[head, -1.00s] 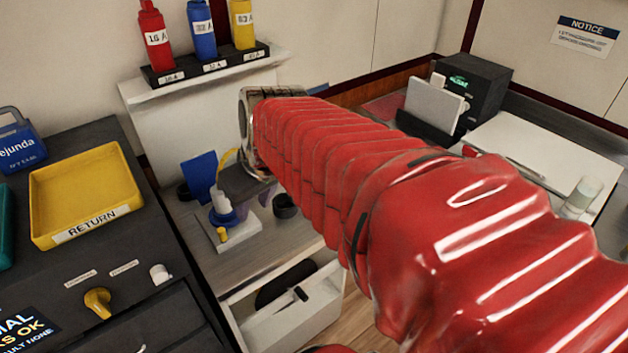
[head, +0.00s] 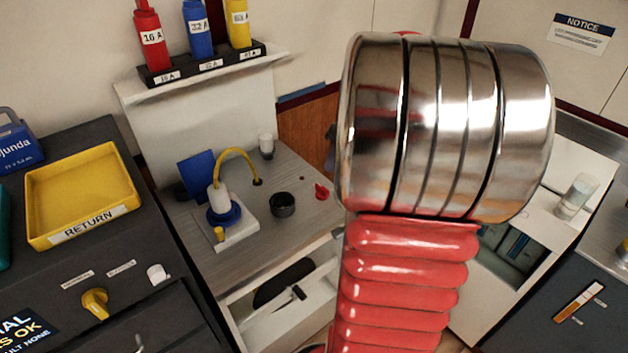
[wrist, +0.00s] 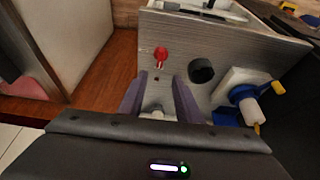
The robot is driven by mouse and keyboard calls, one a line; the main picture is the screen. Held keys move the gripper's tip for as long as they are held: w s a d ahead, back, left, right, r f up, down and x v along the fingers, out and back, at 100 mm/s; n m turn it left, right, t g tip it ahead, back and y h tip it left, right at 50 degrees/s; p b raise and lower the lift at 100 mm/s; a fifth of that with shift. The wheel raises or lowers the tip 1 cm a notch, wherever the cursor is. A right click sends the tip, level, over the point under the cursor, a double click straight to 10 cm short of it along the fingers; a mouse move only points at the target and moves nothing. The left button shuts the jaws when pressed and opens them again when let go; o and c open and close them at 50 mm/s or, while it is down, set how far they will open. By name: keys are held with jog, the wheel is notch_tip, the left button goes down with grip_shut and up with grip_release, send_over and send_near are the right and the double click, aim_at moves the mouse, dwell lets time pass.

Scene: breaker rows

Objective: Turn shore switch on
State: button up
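A small red switch knob (head: 321,192) stands on the grey counter (head: 298,230), right of a round black socket (head: 282,204). No readable label marks the knob as the shore switch. In the wrist view the red knob (wrist: 161,54) lies beyond my fingertips, slightly left of the black socket (wrist: 201,70). My gripper (wrist: 155,82) is open, its two dark purple fingers apart, with nothing seen held. A white cylinder shows low between the fingers, apparently behind them. In the head view my arm hides most of the gripper.
A blue plug (head: 222,212) with a yellow cable stands on a white block left of the socket. A white cylinder (head: 266,146) stands at the counter's back. A yellow knob (head: 95,302) and RETURN tray (head: 82,236) are on the left cabinet.

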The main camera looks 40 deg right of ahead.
aim_at(323, 187)
jog(key=x, duration=1.3)
jog(key=shift+w+f, duration=0.2)
jog(key=shift+f, duration=0.15)
jog(key=shift+c, duration=0.2)
